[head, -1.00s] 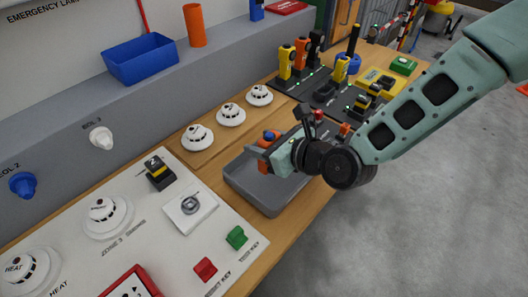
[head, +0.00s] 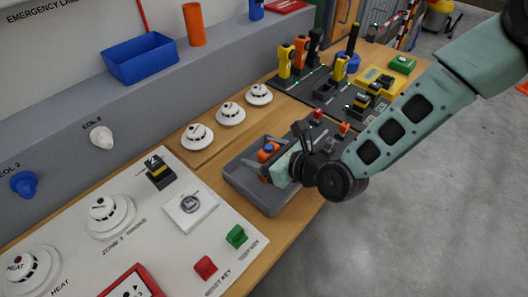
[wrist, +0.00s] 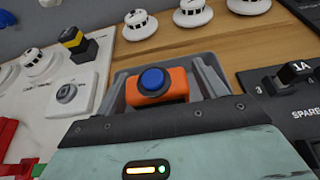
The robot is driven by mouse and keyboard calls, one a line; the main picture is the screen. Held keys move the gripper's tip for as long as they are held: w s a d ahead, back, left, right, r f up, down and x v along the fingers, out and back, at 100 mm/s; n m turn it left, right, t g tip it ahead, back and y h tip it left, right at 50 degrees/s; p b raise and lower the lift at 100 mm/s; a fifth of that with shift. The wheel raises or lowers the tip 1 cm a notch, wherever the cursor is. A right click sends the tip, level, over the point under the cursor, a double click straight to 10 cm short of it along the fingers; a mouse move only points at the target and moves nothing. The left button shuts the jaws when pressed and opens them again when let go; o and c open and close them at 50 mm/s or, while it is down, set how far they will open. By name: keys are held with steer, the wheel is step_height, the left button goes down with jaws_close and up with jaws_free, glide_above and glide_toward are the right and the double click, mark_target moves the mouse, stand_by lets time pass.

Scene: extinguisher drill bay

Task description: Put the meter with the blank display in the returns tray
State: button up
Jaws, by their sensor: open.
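An orange unit with a round blue top (head: 267,155) is in the grey tray (head: 248,193) on the bench; I cannot tell if it touches the floor. It also shows in the wrist view (wrist: 172,88), between my fingers. My gripper (head: 272,168) is open over the tray, with a finger on each side of the orange unit. Handheld meters stand in a dark rack at the back: a yellow meter (head: 285,62), an orange meter (head: 301,52) and a black meter (head: 315,46). Another yellow meter (head: 340,69) stands to their right. Their displays are too small to read.
White detectors (head: 230,114) stand on a wooden board behind the tray. A white panel (head: 140,240) with detectors and red and green keys lies to the left. A blue bin (head: 140,60) and an orange cup (head: 194,26) are on the grey ledge.

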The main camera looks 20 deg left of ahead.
steer(key=shift+r, duration=0.15)
steer(key=shift+d+r, duration=0.1)
steer(key=shift+d, duration=0.05)
steer(key=s+d+r+n+g+h, duration=0.1)
steer(key=s+d+r+n+h, duration=0.3)
steer(key=d+n, duration=0.5)
steer(key=s+d+r+n+g+h+b, duration=0.1)
steer(key=s+d+r+n+g+h, duration=0.1)
steer(key=s+d+r+n+h, duration=0.2)
steer(key=s+d+r+n+g+h, duration=0.2)
steer(key=s+d+r+n+h, duration=0.2)
steer(key=s+d+n, duration=0.5)
steer(key=d+r+n, duration=0.1)
steer(key=d+n, duration=0.5)
steer(key=n, duration=0.2)
steer(key=shift+s+d+r+b, duration=0.15)
steer(key=shift+d+r+b, duration=0.15)
steer(key=shift+d+b, duration=0.05)
